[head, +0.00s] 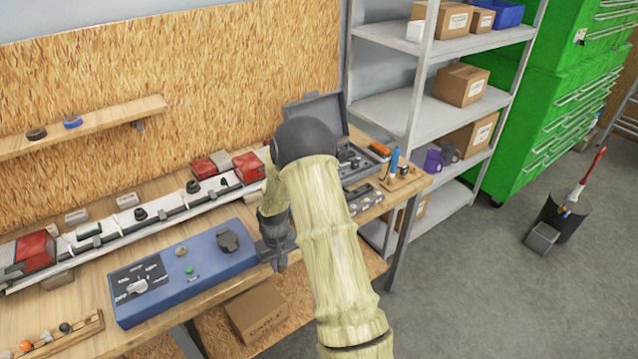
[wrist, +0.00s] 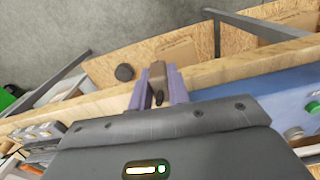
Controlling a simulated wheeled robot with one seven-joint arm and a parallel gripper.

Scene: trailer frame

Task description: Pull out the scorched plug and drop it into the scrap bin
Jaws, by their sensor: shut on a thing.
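My gripper (head: 276,256) hangs at the right end of the blue control box (head: 190,278), over the bench's front edge. In the wrist view my gripper (wrist: 161,88) has its two purple-grey fingers close together on a small brown piece with a dark tip, which looks like the scorched plug (wrist: 157,74). In the head view the held piece is hidden or too dark to make out.
The box carries a dial (head: 137,287), a green button (head: 189,270) and a black round fitting (head: 228,240). A light bar (head: 140,222) lies behind it. An open grey case (head: 318,110), metal shelves (head: 440,45) and a green cabinet (head: 555,90) stand rightward.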

